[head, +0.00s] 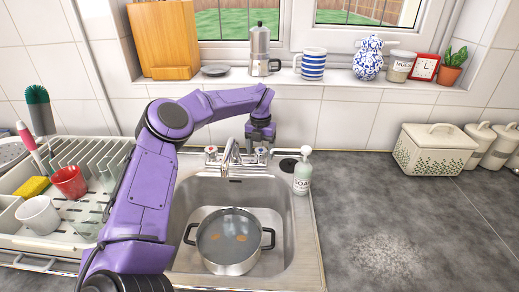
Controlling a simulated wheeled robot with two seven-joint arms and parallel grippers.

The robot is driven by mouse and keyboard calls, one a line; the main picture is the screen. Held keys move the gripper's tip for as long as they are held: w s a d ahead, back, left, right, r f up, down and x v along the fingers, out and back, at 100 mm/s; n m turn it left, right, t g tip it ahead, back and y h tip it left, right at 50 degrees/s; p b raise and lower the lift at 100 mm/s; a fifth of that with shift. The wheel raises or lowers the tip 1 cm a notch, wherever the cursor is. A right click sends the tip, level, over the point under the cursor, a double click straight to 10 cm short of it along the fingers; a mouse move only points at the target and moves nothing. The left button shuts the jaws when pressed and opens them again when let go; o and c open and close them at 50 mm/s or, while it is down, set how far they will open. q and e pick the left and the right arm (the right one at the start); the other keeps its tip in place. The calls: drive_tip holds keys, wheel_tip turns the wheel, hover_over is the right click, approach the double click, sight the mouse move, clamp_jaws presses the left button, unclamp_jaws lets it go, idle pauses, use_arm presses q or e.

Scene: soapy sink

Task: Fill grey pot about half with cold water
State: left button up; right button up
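The grey pot (228,262) stands upright in the sink basin (190,205), below the faucet, with a dark handle on each side. Its inside looks grey with small orange-brown patches; I cannot tell how much water it holds. The faucet (231,155) has a left tap knob (211,151) and a right tap knob (262,153). No stream from the spout is clearly visible. My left gripper (261,143) points down at the right knob from above; contact and finger opening are too small to tell. My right gripper is out of view.
A soap bottle (302,174) stands on the sink's right edge. A dish rack (70,225) with cups and a sponge fills the left. The windowsill holds a moka pot (260,47) and a striped mug (312,64). The counter (385,215) at right is mostly clear.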

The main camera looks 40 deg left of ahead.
sight(260, 150)
use_arm(q)
wheel_tip(260, 150, up, 11)
drive_tip(key=b, duration=0.1)
drive_tip(key=shift+f, duration=0.2)
idle(0.6)
